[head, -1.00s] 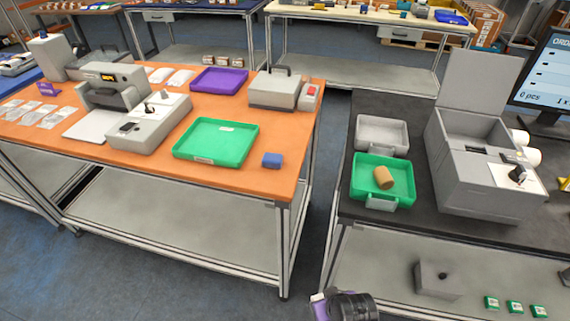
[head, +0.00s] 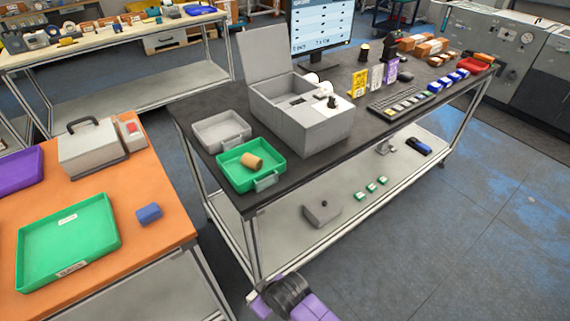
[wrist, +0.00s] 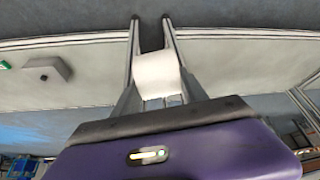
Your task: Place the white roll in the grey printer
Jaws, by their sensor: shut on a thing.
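The grey printer (head: 318,132) stands on the dark table in the head view, with its lid (head: 266,58) raised. My gripper (wrist: 152,32) points away in the wrist view, its two fingers shut on a white roll (wrist: 156,72). The roll sits between the fingers, near the palm. The gripper is over or beside the table's lower shelf in that view, away from the printer. In the head view only a purple and black part of my arm shows at the bottom edge; the roll is out of sight there.
A green tray (head: 232,178) with a brown roll (head: 252,162) and an empty grey tray (head: 204,133) stand left of the printer. An orange table (head: 160,184) is at left; floor is clear at right.

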